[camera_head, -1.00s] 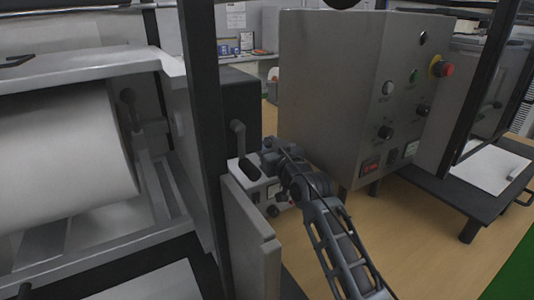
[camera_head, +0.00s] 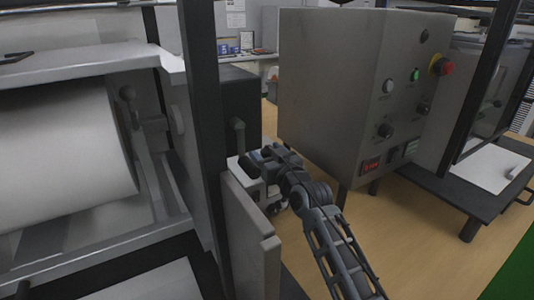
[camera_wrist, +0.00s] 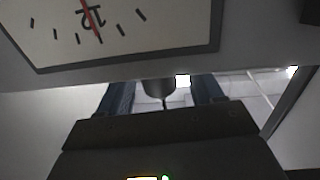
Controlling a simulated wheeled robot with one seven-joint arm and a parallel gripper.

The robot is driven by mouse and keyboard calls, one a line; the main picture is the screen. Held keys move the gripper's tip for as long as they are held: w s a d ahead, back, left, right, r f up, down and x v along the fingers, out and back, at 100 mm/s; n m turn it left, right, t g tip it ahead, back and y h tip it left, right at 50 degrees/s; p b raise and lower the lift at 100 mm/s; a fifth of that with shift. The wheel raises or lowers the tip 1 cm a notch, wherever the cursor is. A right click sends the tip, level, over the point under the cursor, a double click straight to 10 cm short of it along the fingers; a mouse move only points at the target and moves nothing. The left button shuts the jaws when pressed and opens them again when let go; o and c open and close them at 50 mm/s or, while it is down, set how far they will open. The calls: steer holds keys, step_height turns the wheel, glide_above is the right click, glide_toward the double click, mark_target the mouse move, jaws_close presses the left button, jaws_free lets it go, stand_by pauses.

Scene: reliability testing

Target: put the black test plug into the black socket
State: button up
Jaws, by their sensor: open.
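My gripper (camera_wrist: 162,98) is open, with its two dark fingers apart in the wrist view. A short dark cylinder with a thin cable, apparently the black test plug (camera_wrist: 158,88), shows between the fingers under the edge of a meter. I cannot tell whether the fingers touch it. In the head view my gripper (camera_head: 262,156) is at a small pale instrument (camera_head: 249,173), partly hidden by my arm. I cannot make out the black socket in either view.
A meter face (camera_wrist: 120,28) with a red needle fills the top of the wrist view. A large grey control box (camera_head: 325,90) stands right of my arm. A dark upright post (camera_head: 205,110) and a grey panel (camera_head: 250,240) are close on the left.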

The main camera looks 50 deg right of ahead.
steer(key=shift+r, duration=0.15)
steer(key=shift+s+a, duration=0.1)
steer(key=shift+s, duration=0.25)
steer(key=b+v, duration=0.1)
steer(key=v, duration=1)
steer(key=shift+s, duration=0.15)
steer(key=shift+a, duration=0.1)
